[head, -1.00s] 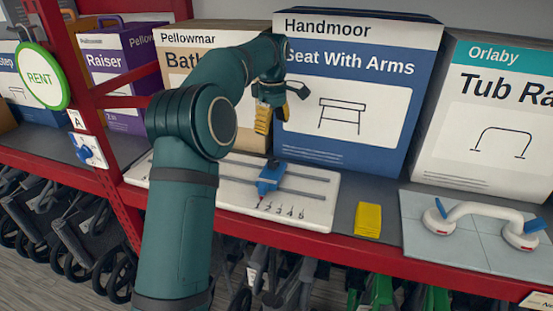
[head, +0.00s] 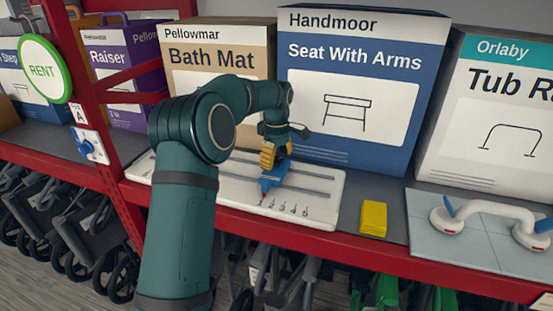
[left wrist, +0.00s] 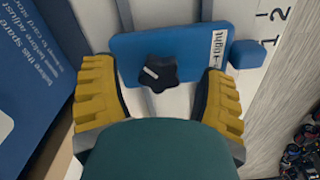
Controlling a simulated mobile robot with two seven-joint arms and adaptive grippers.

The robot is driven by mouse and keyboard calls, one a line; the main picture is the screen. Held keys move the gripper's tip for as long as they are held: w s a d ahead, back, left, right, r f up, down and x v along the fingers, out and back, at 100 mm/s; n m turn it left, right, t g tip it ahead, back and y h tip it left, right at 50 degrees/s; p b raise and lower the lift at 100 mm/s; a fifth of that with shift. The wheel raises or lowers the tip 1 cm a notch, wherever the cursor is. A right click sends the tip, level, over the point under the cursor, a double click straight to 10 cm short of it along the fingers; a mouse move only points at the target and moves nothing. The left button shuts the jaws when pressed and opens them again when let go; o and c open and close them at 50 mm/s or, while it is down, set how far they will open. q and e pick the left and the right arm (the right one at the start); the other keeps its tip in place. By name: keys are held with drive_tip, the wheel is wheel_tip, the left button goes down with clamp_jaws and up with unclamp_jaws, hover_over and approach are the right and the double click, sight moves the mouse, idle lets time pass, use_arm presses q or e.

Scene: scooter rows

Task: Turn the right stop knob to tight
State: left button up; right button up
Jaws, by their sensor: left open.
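The blue stop (head: 268,184) sits on the rails of a white board (head: 325,208) with a printed number scale. In the left wrist view the stop (left wrist: 200,42) carries a black star-shaped knob (left wrist: 158,73) with a white pointer mark, and a white label with an arrow reading "tight" (left wrist: 217,48). My left gripper (head: 275,155) is just above the stop; its yellow fingers (left wrist: 160,76) are open, one on either side of the knob and apart from it. The knob is hidden in the head view. My left arm covers part of the board. My right gripper is not in view.
Boxes stand close behind the board: a bath mat box (head: 205,65) and a blue seat box (head: 355,140). A yellow block (head: 373,218) and a white suction handle (head: 490,208) are to the right. A red post (head: 85,85) rises at the left.

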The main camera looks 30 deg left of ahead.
use_arm(q)
drive_tip(key=c, duration=1.2)
